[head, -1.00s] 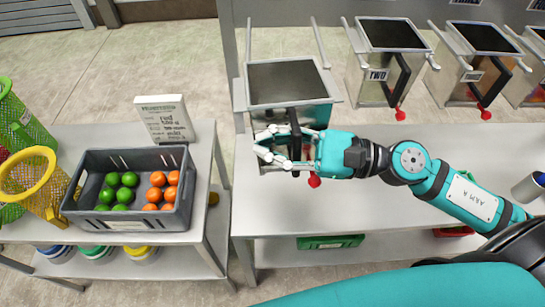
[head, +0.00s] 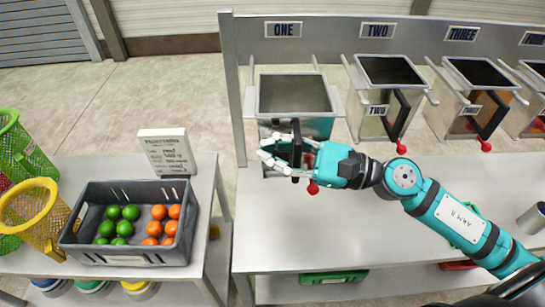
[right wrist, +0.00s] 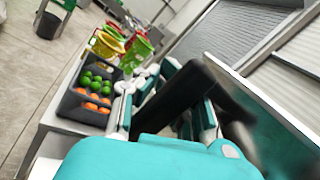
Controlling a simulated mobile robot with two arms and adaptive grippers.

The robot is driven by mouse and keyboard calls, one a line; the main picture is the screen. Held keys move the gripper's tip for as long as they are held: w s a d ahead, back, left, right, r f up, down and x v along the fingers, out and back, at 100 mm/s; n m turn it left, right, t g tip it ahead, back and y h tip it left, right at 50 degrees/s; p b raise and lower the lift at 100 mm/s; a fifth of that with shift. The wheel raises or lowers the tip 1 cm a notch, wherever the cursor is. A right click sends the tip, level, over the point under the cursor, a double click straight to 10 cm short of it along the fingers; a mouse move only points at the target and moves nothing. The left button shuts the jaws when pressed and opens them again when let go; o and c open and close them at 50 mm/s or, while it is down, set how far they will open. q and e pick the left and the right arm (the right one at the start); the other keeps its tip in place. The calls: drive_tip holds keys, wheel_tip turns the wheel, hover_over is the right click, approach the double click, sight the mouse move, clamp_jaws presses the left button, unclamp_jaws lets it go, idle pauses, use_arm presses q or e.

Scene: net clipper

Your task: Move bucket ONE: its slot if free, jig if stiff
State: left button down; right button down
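Bucket ONE (head: 312,126) is a metal bin with a dark top, a black front handle and a red knob. It is between two pale rails under the ONE sign (head: 283,30), a little nearer me than the row of other bins. Whether it rests on the rails is unclear, and its own label is hidden. My right gripper (head: 288,160) has its fingers on both sides of the black handle (right wrist: 190,85) and appears shut on it. My left gripper is not in view. I cannot identify a jig.
Bins TWO (head: 371,122) and THREE (head: 470,121) hang to the right. The grey counter (head: 300,235) below is mostly clear. A dark crate (head: 123,259) of limes and oranges, a notice board (head: 167,152) and a yellow basket (head: 40,207) stand on the left table.

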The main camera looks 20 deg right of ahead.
sight(271, 135)
drive_tip(key=shift+w+d+r, duration=0.1)
drive_tip(key=shift+w+d, duration=0.2)
drive_tip(key=shift+w, duration=0.7)
drive_tip(key=shift+w+d, duration=0.25)
drive_tip(key=shift+w, duration=0.95)
drive_tip(key=shift+w+d+b, duration=0.35)
drive_tip(key=shift+w+b, duration=0.25)
drive_tip(key=shift+w, duration=0.5)
drive_tip(key=shift+w+d+b, duration=0.3)
drive_tip(key=shift+w+b, duration=0.25)
drive_tip(key=shift+w, duration=0.55)
drive_tip(key=shift+w+d+b, duration=0.35)
drive_tip(key=shift+w+b, duration=0.25)
drive_tip(key=shift+w, duration=0.6)
drive_tip(key=shift+d+r, duration=0.15)
drive_tip(key=shift+r, duration=0.1)
drive_tip(key=shift+w+r+b, duration=0.1)
drive_tip(key=shift+r+b, duration=0.1)
drive_tip(key=shift+b, duration=0.1)
drive_tip(key=shift+f+b, duration=0.55)
drive_tip(key=shift+b, duration=0.1)
